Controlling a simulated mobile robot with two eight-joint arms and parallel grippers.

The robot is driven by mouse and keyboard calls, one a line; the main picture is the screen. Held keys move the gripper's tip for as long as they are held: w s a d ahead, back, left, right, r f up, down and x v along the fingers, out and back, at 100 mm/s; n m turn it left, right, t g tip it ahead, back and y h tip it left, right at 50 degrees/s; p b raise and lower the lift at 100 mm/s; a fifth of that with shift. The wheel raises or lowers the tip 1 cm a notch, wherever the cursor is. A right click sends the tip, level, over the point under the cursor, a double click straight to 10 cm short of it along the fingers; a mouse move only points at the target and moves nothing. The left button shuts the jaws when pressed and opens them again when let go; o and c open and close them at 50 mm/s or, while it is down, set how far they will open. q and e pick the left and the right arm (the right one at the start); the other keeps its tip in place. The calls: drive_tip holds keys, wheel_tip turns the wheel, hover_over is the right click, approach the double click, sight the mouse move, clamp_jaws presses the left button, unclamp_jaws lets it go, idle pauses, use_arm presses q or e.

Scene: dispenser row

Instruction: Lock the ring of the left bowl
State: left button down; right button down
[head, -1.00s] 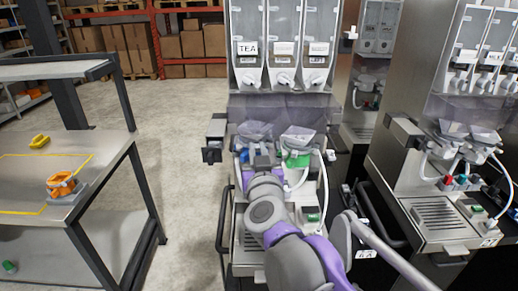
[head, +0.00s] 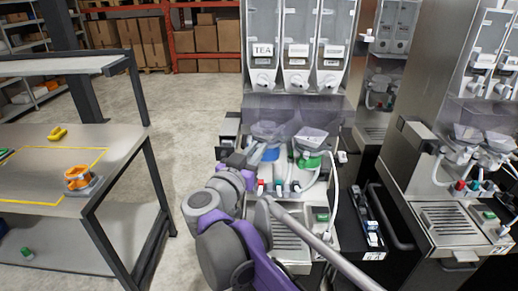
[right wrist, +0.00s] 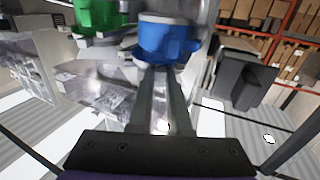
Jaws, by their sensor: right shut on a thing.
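The left bowl (head: 266,131) is a clear funnel under the left canister of the nearest dispenser. Its blue ring (head: 268,154) sits just below it and fills the top middle of the right wrist view (right wrist: 167,38). My right gripper (head: 249,160) comes at the ring from its left side in the head view. In the right wrist view its two fingers (right wrist: 161,72) are close together, shut on the blue ring's near edge. The exact contact is partly hidden. My left gripper is not in view.
A green ring (head: 308,160) under a second bowl (head: 311,138) is close on the right. Red, blue and white valves (head: 278,187) and white hoses lie below. A black bracket (right wrist: 242,80) stands beside the blue ring. A table (head: 60,180) is on the left, with open floor between.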

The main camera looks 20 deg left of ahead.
idle(0.4)
drive_tip(key=c, duration=0.8)
unclamp_jaws()
drive_tip(key=shift+c, duration=0.2)
drive_tip(key=s+a, duration=0.1)
drive_tip(key=s, duration=0.9)
drive_tip(key=shift+s+b, duration=0.35)
drive_tip(key=shift+s, duration=0.05)
